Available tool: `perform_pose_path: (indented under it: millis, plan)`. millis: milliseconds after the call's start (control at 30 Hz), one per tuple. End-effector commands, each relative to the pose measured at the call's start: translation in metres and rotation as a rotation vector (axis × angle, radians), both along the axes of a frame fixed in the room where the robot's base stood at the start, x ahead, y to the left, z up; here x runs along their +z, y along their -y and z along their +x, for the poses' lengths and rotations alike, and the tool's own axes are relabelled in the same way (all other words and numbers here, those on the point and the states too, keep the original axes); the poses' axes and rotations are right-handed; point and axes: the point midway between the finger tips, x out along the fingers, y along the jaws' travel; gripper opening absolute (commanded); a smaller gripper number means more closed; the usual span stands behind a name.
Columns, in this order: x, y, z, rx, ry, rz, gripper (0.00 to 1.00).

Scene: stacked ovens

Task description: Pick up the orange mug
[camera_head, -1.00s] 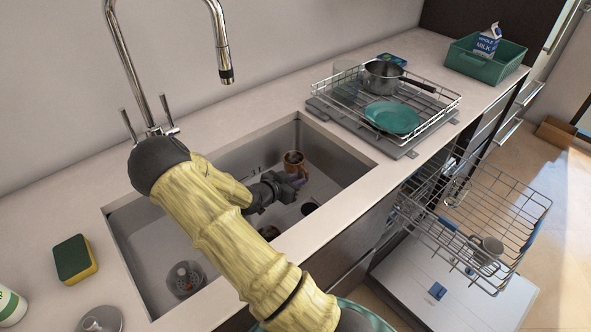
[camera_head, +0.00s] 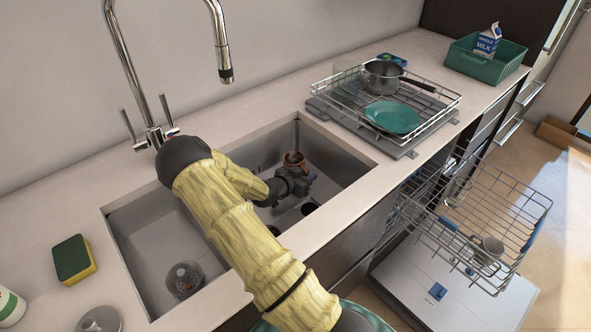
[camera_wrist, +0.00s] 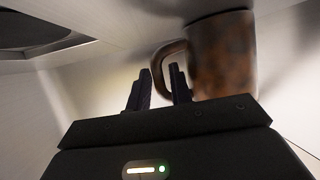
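The orange-brown mottled mug (camera_head: 294,159) stands in the far right part of the sink. In the wrist view the mug (camera_wrist: 224,55) is large at the top right, its handle curving left. My gripper (camera_head: 306,181) is down in the sink beside the mug, partly hiding its lower part in the head view. In the wrist view the gripper's two dark fingers (camera_wrist: 160,72) stand apart, with the handle at the gap between their tips. I cannot tell whether the handle is between the fingers or just beyond them. The fingers are not closed on it.
The sink (camera_head: 125,232) has walls close around my gripper. A dark round item (camera_head: 309,208) and a drain strainer (camera_head: 184,279) are in the sink. The faucet (camera_head: 222,45) rises behind. A dish rack (camera_head: 440,103) with a pot and teal plate stands right; a sponge (camera_head: 73,259) lies left.

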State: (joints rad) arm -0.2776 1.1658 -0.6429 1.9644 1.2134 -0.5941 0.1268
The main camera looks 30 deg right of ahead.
Motion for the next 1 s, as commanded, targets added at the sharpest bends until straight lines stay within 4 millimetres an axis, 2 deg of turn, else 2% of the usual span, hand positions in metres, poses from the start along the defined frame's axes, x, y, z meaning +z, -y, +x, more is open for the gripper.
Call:
perform_pose_path:
  millis: [67, 200, 633, 767, 1000]
  plan:
    - [0.000, 0.000, 0.000, 0.000, 0.000, 0.000, 0.21]
    - [0.000, 0.000, 0.000, 0.000, 0.000, 0.000, 0.00]
    - [0.005, 0.000, 0.000, 0.000, 0.003, -0.001, 0.00]
    - [0.019, 0.000, 0.001, 0.000, 0.006, -0.001, 0.00]
    - [0.065, 0.000, 0.001, 0.000, 0.007, -0.001, 0.00]
